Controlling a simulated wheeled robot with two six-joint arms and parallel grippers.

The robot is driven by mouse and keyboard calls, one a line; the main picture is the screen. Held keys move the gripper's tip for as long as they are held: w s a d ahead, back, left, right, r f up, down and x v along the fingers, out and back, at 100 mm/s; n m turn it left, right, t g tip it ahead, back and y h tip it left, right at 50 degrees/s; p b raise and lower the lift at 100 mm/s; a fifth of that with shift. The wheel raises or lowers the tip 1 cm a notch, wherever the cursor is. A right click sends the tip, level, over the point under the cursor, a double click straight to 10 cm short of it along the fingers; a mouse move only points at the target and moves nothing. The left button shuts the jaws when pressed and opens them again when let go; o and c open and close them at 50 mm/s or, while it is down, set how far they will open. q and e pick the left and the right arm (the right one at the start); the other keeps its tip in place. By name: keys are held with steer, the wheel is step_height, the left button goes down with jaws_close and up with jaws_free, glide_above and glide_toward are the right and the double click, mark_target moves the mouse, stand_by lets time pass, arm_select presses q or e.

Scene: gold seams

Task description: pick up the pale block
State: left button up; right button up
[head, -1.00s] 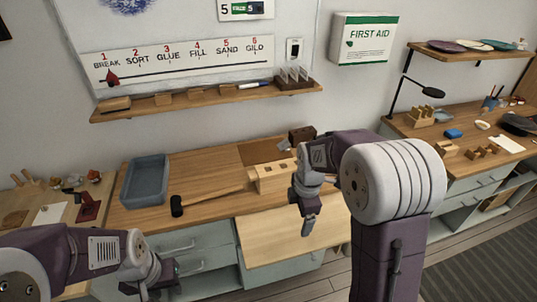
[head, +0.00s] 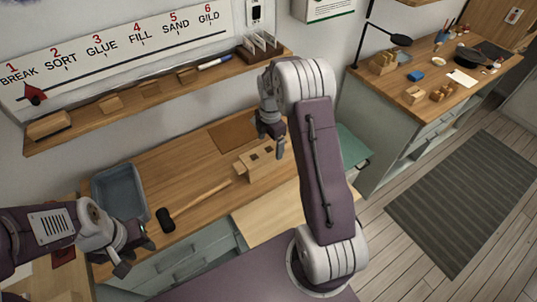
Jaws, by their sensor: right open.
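A pale wooden block (head: 262,163) with dark square openings in its top lies on the middle bench. It is the pale block closest to my grippers. My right gripper (head: 279,150) is open and points down at the block's right end, overlapping it in the picture. I cannot tell whether it touches the block. My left gripper (head: 135,256) is low at the left, in front of the bench and below the blue-grey tray. The opening of its jaws is unclear.
A mallet (head: 167,218) lies left of the block, its handle reaching toward it. The blue-grey tray (head: 122,190) stands at the bench's left. A wall shelf (head: 150,105) with wooden pieces hangs above. The right bench (head: 398,110) holds several small items.

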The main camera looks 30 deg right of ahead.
mark_target(269, 150)
steer(key=f, duration=0.4)
steer(key=shift+w+a+f+p, duration=0.1)
steer(key=shift+w+a+p, duration=0.05)
steer(key=shift+w+p, duration=0.25)
steer(key=shift+f, duration=0.1)
steer(key=f, duration=0.2)
steer(key=f+p, duration=0.1)
steer(key=f, duration=0.1)
steer(key=shift+s+f, duration=0.2)
steer(key=shift+f, duration=0.2)
steer(key=shift+w+f, duration=0.1)
steer(key=c, duration=0.7)
arm_select(q)
steer(key=shift+w+a+r, duration=0.1)
steer(key=shift+w+r, duration=0.2)
steer(key=shift+r, duration=0.5)
arm_select(e)
jaws_close()
